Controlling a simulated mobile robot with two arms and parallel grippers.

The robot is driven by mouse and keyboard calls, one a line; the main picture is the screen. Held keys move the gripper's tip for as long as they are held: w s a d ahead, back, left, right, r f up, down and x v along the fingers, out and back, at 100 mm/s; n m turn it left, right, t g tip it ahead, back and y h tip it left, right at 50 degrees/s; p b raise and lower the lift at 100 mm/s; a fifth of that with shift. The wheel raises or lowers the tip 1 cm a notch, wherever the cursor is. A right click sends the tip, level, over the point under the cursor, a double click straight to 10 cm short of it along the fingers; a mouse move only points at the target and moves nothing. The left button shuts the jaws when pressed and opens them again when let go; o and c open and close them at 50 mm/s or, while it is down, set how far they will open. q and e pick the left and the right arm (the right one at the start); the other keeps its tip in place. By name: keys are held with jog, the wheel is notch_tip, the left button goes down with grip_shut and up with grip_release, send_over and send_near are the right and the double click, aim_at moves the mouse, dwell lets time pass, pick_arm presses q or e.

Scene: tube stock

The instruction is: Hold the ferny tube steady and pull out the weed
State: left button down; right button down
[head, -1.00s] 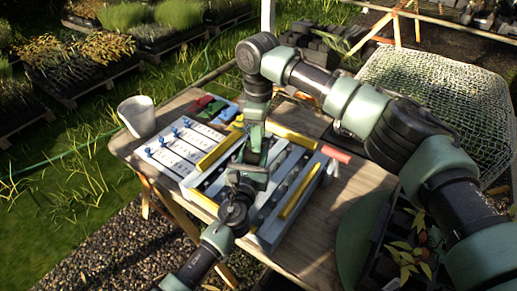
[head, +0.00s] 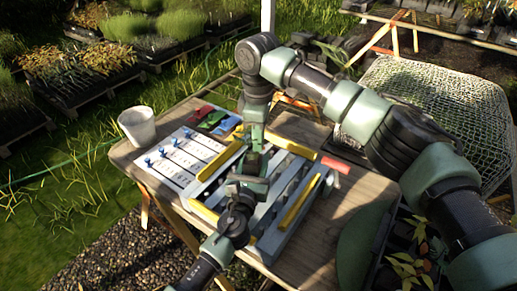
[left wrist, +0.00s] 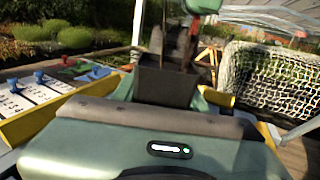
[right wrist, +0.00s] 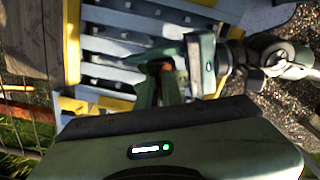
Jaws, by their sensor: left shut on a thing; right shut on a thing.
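A dark, square-topped tube (left wrist: 165,86) stands upright in the left wrist view, between the fingers of my left gripper (head: 248,182), which is shut on it. Thin brownish stems (left wrist: 187,52) rise above its top. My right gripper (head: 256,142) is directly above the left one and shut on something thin. In the right wrist view a small orange-brown bit (right wrist: 167,68) shows at the right fingertips, close to the left gripper; I take it for the weed. Whether its roots are in or out of the tube is hidden. The ferny leaves are not clear.
A grey rack with yellow rails (head: 300,200) lies under both grippers on the wooden table (head: 322,238). A white board with blue pegs (head: 180,160), coloured clips (head: 212,118) and a pale cup (head: 137,120) stand left. A red cylinder (head: 335,165) lies right; a wire-mesh basket (head: 440,100) stands beyond.

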notch_tip(320, 180, up, 7)
jog(key=shift+r, duration=0.1)
pick_arm(q)
jog(key=c, duration=0.7)
grip_release()
jog(key=shift+s, duration=0.1)
